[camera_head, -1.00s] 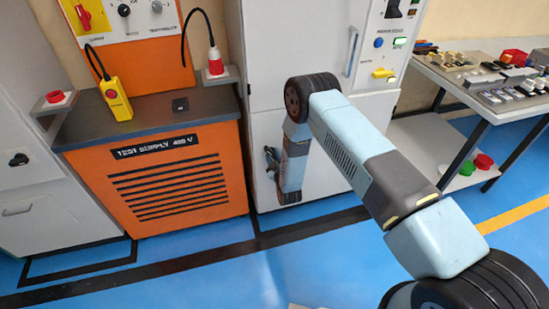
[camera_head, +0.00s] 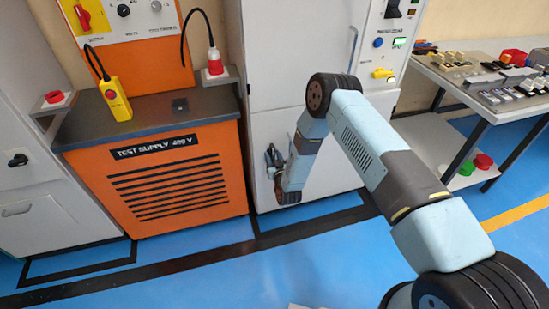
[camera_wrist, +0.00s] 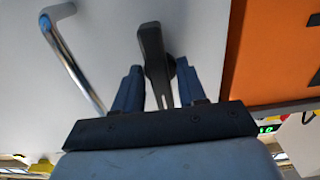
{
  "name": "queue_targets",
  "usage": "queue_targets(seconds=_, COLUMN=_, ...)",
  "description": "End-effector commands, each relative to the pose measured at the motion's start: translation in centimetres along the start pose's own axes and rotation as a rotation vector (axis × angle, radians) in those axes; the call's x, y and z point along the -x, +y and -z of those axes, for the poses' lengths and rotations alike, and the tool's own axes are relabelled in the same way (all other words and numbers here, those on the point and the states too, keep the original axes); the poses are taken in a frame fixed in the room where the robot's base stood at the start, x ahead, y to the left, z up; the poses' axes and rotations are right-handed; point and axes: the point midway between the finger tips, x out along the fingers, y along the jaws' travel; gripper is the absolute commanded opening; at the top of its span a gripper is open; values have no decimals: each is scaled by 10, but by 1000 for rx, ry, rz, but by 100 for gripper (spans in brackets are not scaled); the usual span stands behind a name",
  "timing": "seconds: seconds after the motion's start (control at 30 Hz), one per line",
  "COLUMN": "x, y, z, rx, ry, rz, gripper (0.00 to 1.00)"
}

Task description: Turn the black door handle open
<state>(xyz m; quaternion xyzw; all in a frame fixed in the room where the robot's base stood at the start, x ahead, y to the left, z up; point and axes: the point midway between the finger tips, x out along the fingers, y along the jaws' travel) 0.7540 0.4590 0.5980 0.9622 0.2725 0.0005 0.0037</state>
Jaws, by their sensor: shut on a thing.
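The black door handle (camera_wrist: 152,45) shows in the wrist view against the pale cabinet door (camera_wrist: 205,35). Its lever reaches down between the two blue-grey fingers of my gripper (camera_wrist: 158,82), which is shut on it. The handle looks close to upright in that view, tilted slightly. In the head view my gripper (camera_head: 274,165) is at the lower white door, left of my wrist. The handle itself is too small and covered to make out clearly there.
A metal bar handle (camera_wrist: 72,62) stands left of my gripper in the wrist view. The orange test supply cabinet (camera_head: 165,195) stands close on the left. A table (camera_head: 480,85) with parts stands at the right. The blue floor (camera_head: 330,260) in front is clear.

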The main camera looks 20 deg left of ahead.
Motion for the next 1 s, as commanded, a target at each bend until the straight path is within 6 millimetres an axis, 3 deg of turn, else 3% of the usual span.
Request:
queue_targets(seconds=0.5, x=-1, y=4, z=0, rx=-21, ry=2, rz=-8, gripper=10)
queue_targets(seconds=0.53, x=-1, y=5, z=0, rx=-21, ry=2, rz=-8, gripper=43)
queue_targets(seconds=0.57, x=-1, y=5, z=0, rx=-21, ry=2, rz=-8, gripper=46)
queue_targets(seconds=1.0, x=0, y=1, z=0, rx=-22, ry=1, rz=-3, gripper=47)
